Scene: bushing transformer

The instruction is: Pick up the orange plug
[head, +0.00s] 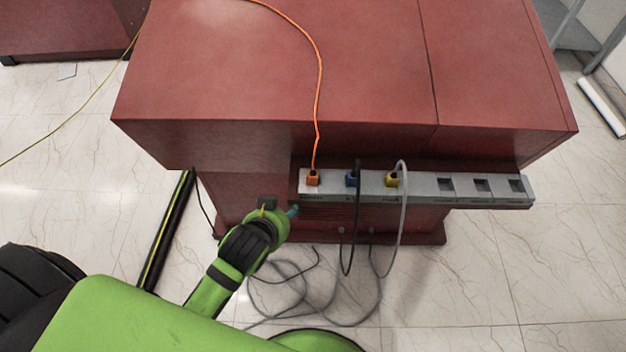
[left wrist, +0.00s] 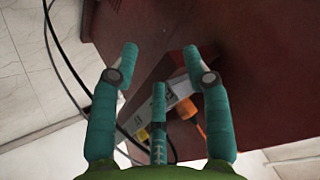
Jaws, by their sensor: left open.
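The orange plug (head: 313,178) sits in the leftmost socket of the grey socket strip (head: 420,186) on the front of the red cabinet. An orange cord rises from it over the cabinet top. My left gripper (head: 292,211) is just below and left of the plug, apart from it. In the left wrist view its teal fingers (left wrist: 160,66) are spread open with nothing between them. The orange plug (left wrist: 186,109) shows there behind the fingers, partly hidden by them. My right gripper is not in view.
A blue plug (head: 352,179) with a black cable and a yellow plug (head: 392,179) with a grey cable sit to the right of the orange plug. Several empty sockets are further right. Loose cables (head: 300,285) hang and lie on the floor below. The red cabinet (head: 250,80) stands close in front.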

